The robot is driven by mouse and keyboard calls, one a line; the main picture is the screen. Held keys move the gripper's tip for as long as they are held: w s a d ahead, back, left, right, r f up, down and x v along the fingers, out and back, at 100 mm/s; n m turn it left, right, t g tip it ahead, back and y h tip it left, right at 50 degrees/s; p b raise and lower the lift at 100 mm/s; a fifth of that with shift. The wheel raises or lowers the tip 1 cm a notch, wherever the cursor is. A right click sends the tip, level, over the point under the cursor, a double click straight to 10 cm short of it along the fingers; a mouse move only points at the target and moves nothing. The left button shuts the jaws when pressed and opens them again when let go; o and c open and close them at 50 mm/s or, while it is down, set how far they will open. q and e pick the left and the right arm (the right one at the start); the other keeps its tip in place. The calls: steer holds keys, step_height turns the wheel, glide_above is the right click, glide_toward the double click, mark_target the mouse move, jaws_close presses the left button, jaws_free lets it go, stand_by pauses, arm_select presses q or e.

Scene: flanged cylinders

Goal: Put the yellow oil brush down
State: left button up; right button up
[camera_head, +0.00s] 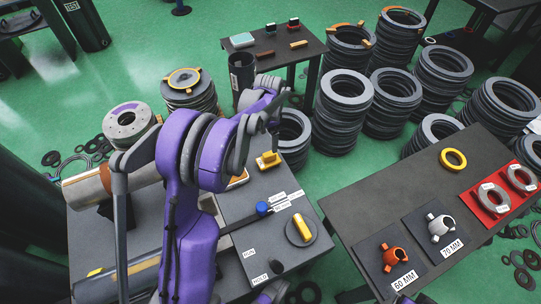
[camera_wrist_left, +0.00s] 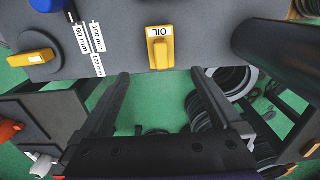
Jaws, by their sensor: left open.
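The yellow oil brush (camera_head: 268,160) rests on the grey top of the machine bench (camera_head: 232,205), near its far edge. In the left wrist view the oil brush (camera_wrist_left: 160,48) is a yellow block with an upside-down OIL label. My left gripper (camera_wrist_left: 160,74) is open there, its two dark fingers apart and nothing between them. The brush lies just beyond the fingertips, between their lines. In the head view my purple left arm ends above the brush, and its gripper (camera_head: 273,130) is partly hidden by the wrist. My right gripper is not in view.
A blue knob (camera_head: 263,208) and a yellow switch (camera_head: 302,228) stand on the bench. A dark table (camera_head: 370,205) at right holds orange and grey flanged parts and a yellow ring (camera_head: 453,159). Stacks of dark rings (camera_head: 343,115) stand close behind the bench.

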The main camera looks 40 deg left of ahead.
arm_select(q)
steer(key=s+d+r+n+t, duration=0.1)
steer(key=s+d+r, duration=0.3)
steer(key=s+d, duration=0.15)
steer(key=s+d+r+n+t, duration=0.1)
steer(key=s+d+r+n, duration=0.1)
steer(key=s+d+r, duration=0.4)
steer(key=s+d+f+n+t, duration=0.2)
steer(key=s+d, duration=0.6)
steer(key=s, duration=0.3)
steer(key=shift+d+f+t, duration=0.2)
steer(key=shift+d+t, duration=0.1)
steer(key=shift+t, duration=0.1)
steer(key=shift+s, duration=0.1)
